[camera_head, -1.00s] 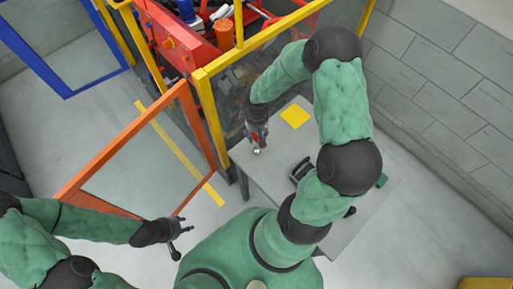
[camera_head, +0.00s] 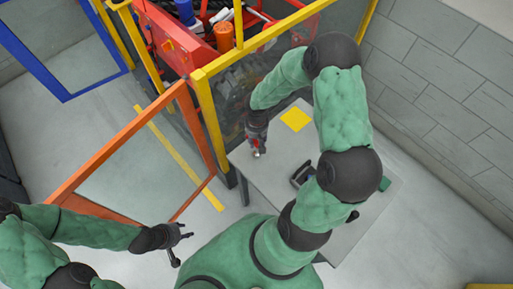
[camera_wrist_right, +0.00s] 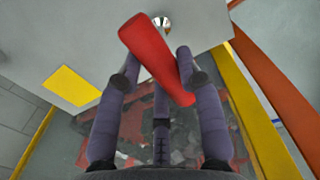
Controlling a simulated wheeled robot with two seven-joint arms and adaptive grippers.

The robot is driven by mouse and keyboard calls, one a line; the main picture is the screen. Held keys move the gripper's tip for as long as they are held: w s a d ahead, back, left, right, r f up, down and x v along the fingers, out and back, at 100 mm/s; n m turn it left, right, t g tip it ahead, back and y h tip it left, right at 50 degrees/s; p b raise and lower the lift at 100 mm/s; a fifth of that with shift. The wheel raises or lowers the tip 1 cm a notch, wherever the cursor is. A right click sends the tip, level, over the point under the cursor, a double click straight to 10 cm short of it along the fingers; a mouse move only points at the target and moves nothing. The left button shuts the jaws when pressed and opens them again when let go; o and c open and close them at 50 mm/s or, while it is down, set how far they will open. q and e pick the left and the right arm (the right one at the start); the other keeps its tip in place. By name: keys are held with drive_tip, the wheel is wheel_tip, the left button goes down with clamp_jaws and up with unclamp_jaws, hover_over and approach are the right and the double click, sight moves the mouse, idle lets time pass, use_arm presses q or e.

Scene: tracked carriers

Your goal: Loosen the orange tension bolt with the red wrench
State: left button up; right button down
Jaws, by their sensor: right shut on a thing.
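The red wrench (camera_wrist_right: 155,55) lies across the fingers of my right gripper (camera_wrist_right: 158,75) in the right wrist view, with a shiny metal end beyond it. In the head view my right gripper (camera_head: 257,140) is over the far left part of the grey table, shut on the wrench (camera_head: 255,147). An orange cylinder (camera_head: 224,37) stands in the red machine at the top; it may be the tension bolt, but I cannot tell. My left gripper (camera_head: 178,243) is empty at the lower left, its fingers spread, away from the table.
The grey table (camera_head: 270,178) carries a yellow square (camera_head: 296,119) and a dark object (camera_head: 302,173). A yellow post and frame (camera_head: 208,115) stand between the table and the red machine (camera_head: 172,42). An orange-framed door panel (camera_head: 110,150) stands open on the left. A block wall is on the right.

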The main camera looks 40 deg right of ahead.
drive_tip(key=shift+r+p, duration=2.4)
drive_tip(key=shift+r, duration=1.1)
